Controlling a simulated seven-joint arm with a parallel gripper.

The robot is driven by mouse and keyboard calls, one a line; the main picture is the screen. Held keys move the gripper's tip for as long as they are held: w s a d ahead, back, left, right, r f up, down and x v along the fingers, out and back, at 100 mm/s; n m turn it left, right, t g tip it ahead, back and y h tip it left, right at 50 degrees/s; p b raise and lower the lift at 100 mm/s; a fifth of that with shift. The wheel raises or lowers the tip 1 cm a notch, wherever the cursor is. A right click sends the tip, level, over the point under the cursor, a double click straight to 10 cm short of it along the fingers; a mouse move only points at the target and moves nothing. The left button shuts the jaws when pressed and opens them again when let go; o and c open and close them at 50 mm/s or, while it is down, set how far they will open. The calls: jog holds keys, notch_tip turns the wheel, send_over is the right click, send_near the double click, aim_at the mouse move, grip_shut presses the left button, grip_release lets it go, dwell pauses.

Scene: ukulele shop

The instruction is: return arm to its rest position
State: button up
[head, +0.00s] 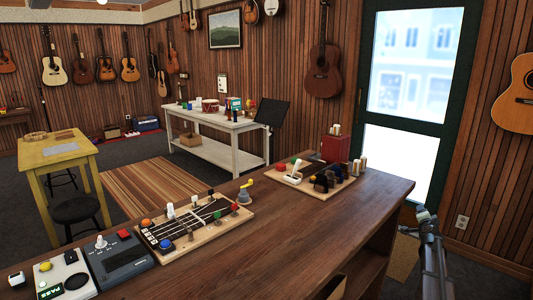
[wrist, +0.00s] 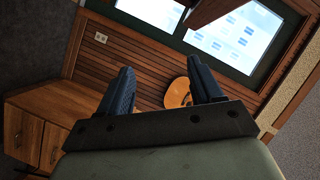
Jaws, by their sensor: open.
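My gripper (head: 425,217) is at the right of the head view, beyond the right end of the wooden counter (head: 330,217) and in front of the door. In the wrist view my gripper (wrist: 162,88) has its two dark fingers spread well apart with nothing between them. It touches nothing that I can see. The wrist view looks past the fingers at the slatted wall, the glass door and part of a guitar (wrist: 178,93).
On the counter stand a fretboard-like board (head: 196,228) with coloured pegs, a grey box (head: 120,262), a tester with a green display (head: 65,280), and a wooden tray (head: 287,181) near a red box (head: 335,148). A guitar (head: 517,97) hangs right of the door (head: 412,90).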

jog(key=s+a+f+n+g+y, duration=0.1)
jog(key=s+a+f+n, duration=0.15)
jog(key=f, duration=0.55)
jog(key=s+a+f+n+g+y, duration=0.15)
jog(key=s+f, duration=0.25)
jog(key=f, duration=0.4)
jog(key=s+a+f+n+g+y, duration=0.1)
jog(key=s+a+f+n+g, duration=0.2)
jog(key=f, duration=0.5)
jog(key=s+a+f+n+g+y, duration=0.3)
jog(key=s+a+f+n, duration=0.1)
jog(key=s+a+f, duration=1.15)
jog(key=s+a+f+n+g+y, duration=0.1)
jog(key=s+a+f+g, duration=0.3)
jog(key=s+a, duration=0.55)
jog(key=s+a+f+n+g+y, duration=0.1)
jog(key=s+a+f+n+g, duration=0.1)
jog(key=s+a+f, duration=0.6)
jog(key=s+a+r+n+g, duration=0.1)
jog(key=s+a+r+g, duration=0.1)
jog(key=s, duration=1)
jog(key=s+a+r+n+g+h, duration=0.1)
jog(key=s+a+g, duration=0.3)
jog(key=s, duration=0.8)
jog(key=a+r, duration=0.1)
jog(key=a, duration=0.1)
jog(key=shift+s+a, duration=0.35)
jog(key=shift+s, duration=0.05)
jog(key=shift+g+h, duration=0.25)
